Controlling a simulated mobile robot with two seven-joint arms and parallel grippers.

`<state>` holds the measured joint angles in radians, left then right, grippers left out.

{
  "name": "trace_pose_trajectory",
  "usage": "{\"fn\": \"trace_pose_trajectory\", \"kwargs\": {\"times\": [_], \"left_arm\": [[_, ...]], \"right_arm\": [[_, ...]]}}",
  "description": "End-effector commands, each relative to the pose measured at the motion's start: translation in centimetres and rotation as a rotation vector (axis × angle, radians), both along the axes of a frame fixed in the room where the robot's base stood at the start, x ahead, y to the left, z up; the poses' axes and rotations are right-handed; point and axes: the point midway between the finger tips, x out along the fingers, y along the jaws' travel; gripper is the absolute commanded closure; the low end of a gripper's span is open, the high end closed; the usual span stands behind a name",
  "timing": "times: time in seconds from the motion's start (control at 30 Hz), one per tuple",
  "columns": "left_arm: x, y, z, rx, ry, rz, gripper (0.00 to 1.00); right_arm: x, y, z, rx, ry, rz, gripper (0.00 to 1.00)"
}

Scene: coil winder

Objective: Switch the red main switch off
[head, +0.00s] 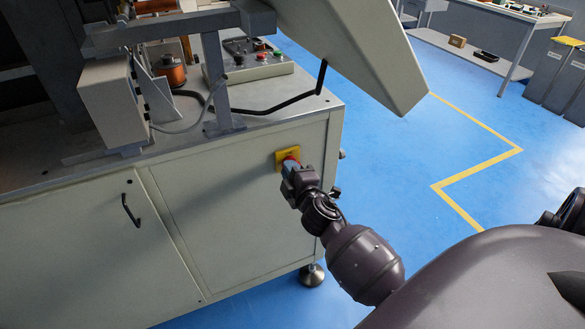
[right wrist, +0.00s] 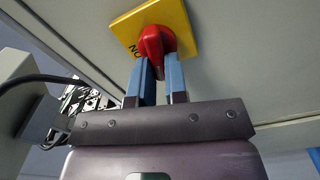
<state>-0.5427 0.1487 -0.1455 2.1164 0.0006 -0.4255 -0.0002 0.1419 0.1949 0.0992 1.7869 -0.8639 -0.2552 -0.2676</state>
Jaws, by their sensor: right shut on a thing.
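The red main switch (right wrist: 154,42) is a red rotary knob on a square yellow plate (right wrist: 124,24), fixed to the side panel of the machine cabinet. In the head view the yellow plate (head: 281,156) sits near the cabinet's upper right corner, and the red knob (head: 291,163) is mostly hidden by my gripper. My right gripper (right wrist: 160,66) is shut on the knob, with its blue-grey fingers on either side of the handle. In the head view my right gripper (head: 292,170) reaches it from the lower right. Part of a black label shows on the plate. My left gripper is out of view.
The grey cabinet (head: 232,200) has a door with a black handle (head: 131,211). Above the switch are the tabletop edge, a black bent bar (head: 290,101) and a grey tilted panel (head: 350,45). A button box (head: 250,62) stands on top. Blue floor (head: 400,150) is clear to the right.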

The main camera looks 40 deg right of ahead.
Motion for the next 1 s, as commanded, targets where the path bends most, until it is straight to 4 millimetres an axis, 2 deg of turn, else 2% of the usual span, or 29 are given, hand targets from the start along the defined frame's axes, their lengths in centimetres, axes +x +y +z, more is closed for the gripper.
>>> {"fn": "trace_pose_trajectory", "kwargs": {"times": [0.4,1.0], "left_arm": [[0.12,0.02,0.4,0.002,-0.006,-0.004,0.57],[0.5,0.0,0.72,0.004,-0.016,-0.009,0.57]], "right_arm": [[0.01,0.07,-0.3,-0.21,0.05,0.0,1.0],[0.01,0.07,-0.38,-0.249,0.061,0.0,1.0]]}}
